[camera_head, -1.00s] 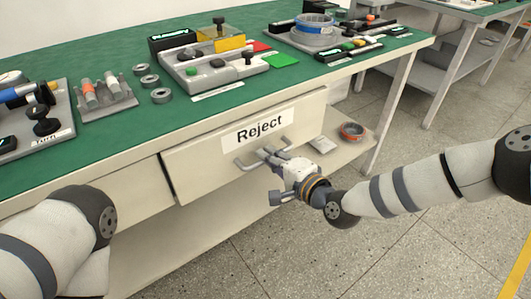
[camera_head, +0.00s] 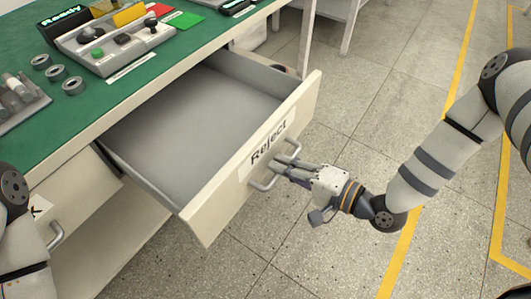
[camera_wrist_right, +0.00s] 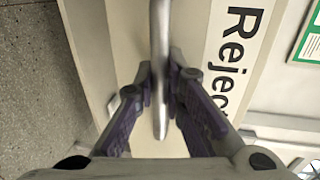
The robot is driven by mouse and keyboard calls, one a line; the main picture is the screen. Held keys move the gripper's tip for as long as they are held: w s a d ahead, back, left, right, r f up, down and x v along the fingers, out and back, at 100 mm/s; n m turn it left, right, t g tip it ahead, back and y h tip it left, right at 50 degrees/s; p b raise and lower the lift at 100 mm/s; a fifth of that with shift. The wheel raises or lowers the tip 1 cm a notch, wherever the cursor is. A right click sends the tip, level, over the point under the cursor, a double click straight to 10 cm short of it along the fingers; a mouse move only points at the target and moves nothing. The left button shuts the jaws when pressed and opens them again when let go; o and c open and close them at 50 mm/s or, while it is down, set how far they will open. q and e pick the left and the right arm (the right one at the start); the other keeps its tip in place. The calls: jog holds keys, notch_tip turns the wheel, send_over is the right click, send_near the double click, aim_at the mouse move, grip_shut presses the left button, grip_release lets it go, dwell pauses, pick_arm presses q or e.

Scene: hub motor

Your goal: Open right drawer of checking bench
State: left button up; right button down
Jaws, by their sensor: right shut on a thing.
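The right drawer (camera_head: 200,125) of the checking bench (camera_head: 110,100) stands far out and looks empty inside. Its front carries a "Reject" label (camera_head: 268,142) and a grey bar handle (camera_head: 264,184). My right gripper (camera_head: 291,168) is shut on this handle. In the right wrist view the handle (camera_wrist_right: 160,40) runs between the two fingers (camera_wrist_right: 158,105), beside the "Reject" label (camera_wrist_right: 238,60). My left arm shows at the left edge of the head view, but its gripper is out of the picture.
On the green bench top are a fixture with buttons (camera_head: 105,42), several grey rings (camera_head: 58,73) and a "Ready" display (camera_head: 62,16). Another drawer handle (camera_head: 56,235) is at lower left. The speckled floor (camera_head: 350,130) right of the drawer is clear, with yellow lines.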

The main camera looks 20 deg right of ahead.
jog(key=shift+s+d, duration=0.3)
jog(key=shift+s, duration=0.1)
jog(key=c, duration=1.7)
grip_release()
jog(key=shift+o, duration=0.2)
jog(key=v, duration=1.2)
